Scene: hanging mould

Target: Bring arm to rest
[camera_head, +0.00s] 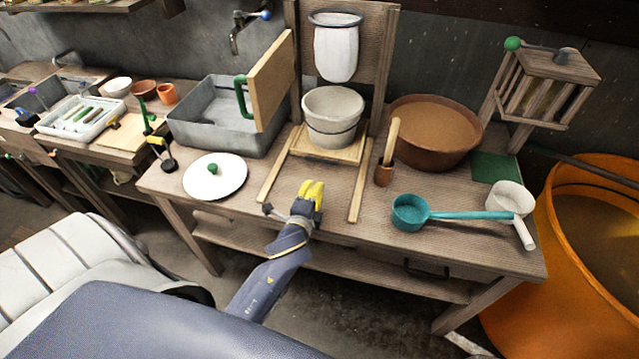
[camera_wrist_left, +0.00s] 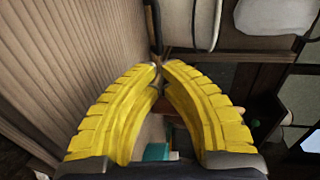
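My left gripper (camera_head: 312,190), with ribbed yellow fingers, is low over the front middle of the wooden workbench (camera_head: 285,215), in front of the white bowl (camera_head: 333,110) and between two wooden rails. In the left wrist view the two fingertips of the gripper (camera_wrist_left: 159,68) meet, and I see nothing held between them. The bench planks fill the left of that view. A small teal patch shows low between the fingers. My right gripper is in neither view.
A white lid (camera_head: 215,177) lies left of the gripper. Right of it are a pestle-like tool in a brown cup (camera_head: 384,174), a teal ladle (camera_head: 409,213) and a brown basin (camera_head: 436,130). A grey sink (camera_head: 222,115) is at back left, an orange barrel (camera_head: 555,275) at right.

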